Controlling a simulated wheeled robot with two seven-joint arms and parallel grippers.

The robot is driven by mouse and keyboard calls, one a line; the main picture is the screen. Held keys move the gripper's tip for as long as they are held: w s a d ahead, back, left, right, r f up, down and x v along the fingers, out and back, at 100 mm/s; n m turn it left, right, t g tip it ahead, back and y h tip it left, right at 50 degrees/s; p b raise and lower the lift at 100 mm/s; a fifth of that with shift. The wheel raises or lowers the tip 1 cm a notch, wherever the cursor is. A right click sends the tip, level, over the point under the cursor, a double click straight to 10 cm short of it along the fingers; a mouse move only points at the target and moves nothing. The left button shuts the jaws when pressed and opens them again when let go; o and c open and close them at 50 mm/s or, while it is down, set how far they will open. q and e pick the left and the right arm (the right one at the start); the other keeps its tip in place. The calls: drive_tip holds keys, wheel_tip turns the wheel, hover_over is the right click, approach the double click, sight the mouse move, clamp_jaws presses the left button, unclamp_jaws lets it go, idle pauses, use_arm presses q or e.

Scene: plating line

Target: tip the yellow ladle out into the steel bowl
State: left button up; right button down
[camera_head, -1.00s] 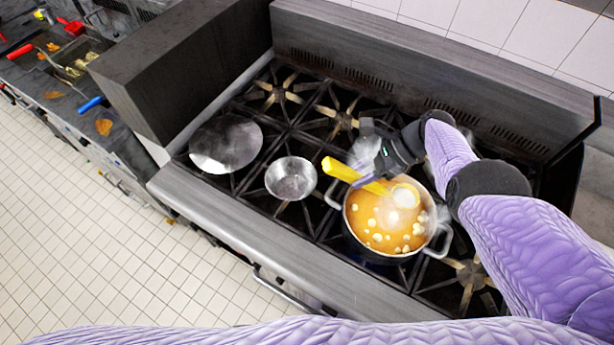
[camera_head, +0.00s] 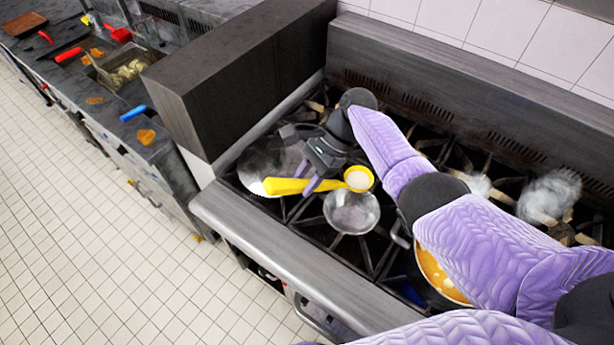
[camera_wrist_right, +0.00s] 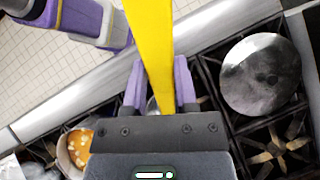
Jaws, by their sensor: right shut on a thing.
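The yellow ladle (camera_head: 290,186) is in my right gripper (camera_head: 308,180), which is shut on its handle. The ladle's cup faces up and holds something pale. In the head view the cup appears just beyond the far rim of the steel bowl (camera_head: 351,213), which stands upright on the stove grate. I cannot tell the cup's exact height above the grate. In the right wrist view the yellow handle (camera_wrist_right: 150,40) runs up between my fingers, and the cup is hidden. My left gripper is not clearly seen.
The pot (camera_head: 440,275) of orange soup is right of the bowl, partly covered by my right arm. A round metal disc (camera_head: 262,160) lies left of the bowl, behind the ladle; it also shows in the wrist view (camera_wrist_right: 262,75). A dark block (camera_head: 240,80) borders the stove's left.

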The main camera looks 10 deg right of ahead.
wheel_tip(320, 180, down, 4)
drive_tip(key=b, duration=0.4)
drive_tip(key=s+d+f+n+t+y+b, duration=0.4)
drive_tip(key=s+f+n+t+y+b, duration=0.2)
drive_tip(key=s+f+t+b, duration=0.3)
drive_tip(key=s+t+b, duration=0.1)
drive_tip(key=s+b, duration=0.1)
drive_tip(key=b, duration=0.1)
drive_tip(key=shift+s+f+t+b, duration=0.15)
drive_tip(key=shift+s+t+b, duration=0.2)
drive_tip(key=shift+s+t, duration=0.05)
idle(0.5)
drive_tip(key=shift+y, duration=0.3)
idle(0.3)
